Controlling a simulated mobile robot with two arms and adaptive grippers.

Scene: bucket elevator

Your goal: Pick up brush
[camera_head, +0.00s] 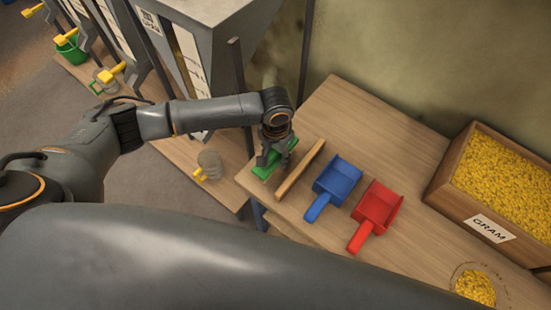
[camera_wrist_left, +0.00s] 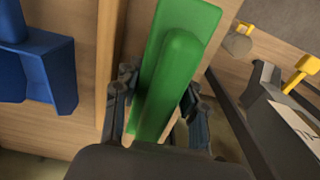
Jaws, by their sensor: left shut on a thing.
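The green brush (camera_head: 263,172) is at the left end of the wooden table, under my left gripper (camera_head: 272,156). In the left wrist view the brush (camera_wrist_left: 172,65) is a long green block with a raised rounded grip. The fingers of my left gripper (camera_wrist_left: 158,108) stand on both sides of that grip and are shut on it. I cannot tell whether the brush touches the tabletop. My right gripper is not in view.
A wooden strip (camera_head: 300,168) lies right beside the brush. Beyond it are a blue scoop (camera_head: 337,181), a red scoop (camera_head: 378,208) and a wooden box of yellow grain (camera_head: 440,185). Grey hoppers (camera_head: 215,50) stand behind my left arm. The table's left edge is close.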

